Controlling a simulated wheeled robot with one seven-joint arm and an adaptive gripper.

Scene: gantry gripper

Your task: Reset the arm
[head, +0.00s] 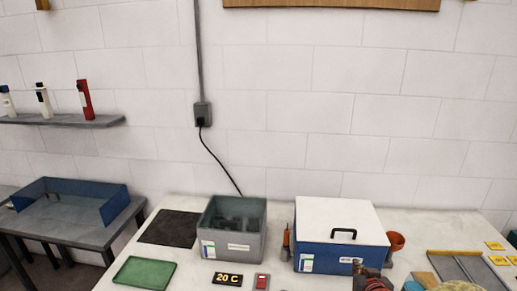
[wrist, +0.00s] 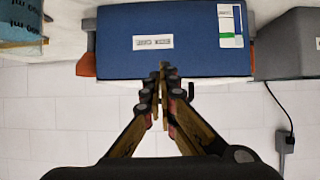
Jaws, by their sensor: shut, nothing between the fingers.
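My gripper (wrist: 162,72) is shut and empty in the wrist view, its two fingertips together in front of the blue box (wrist: 112,38). I cannot tell whether the tips touch it. The wrist view is upside down. In the head view the blue box (head: 318,258) stands on the white table with its white lid (head: 335,215) on and a black handle on top. A dark, reddish part at the bottom edge of the head view, at the box's front right, looks like my gripper. Most of my arm is out of view.
A grey open bin (head: 232,242) stands left of the blue box, with a black mat (head: 169,228) and green tray (head: 144,273) further left. A 20 C display (head: 227,279) and a red switch (head: 262,282) lie in front. An orange cup (head: 395,241) is at the box's right.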

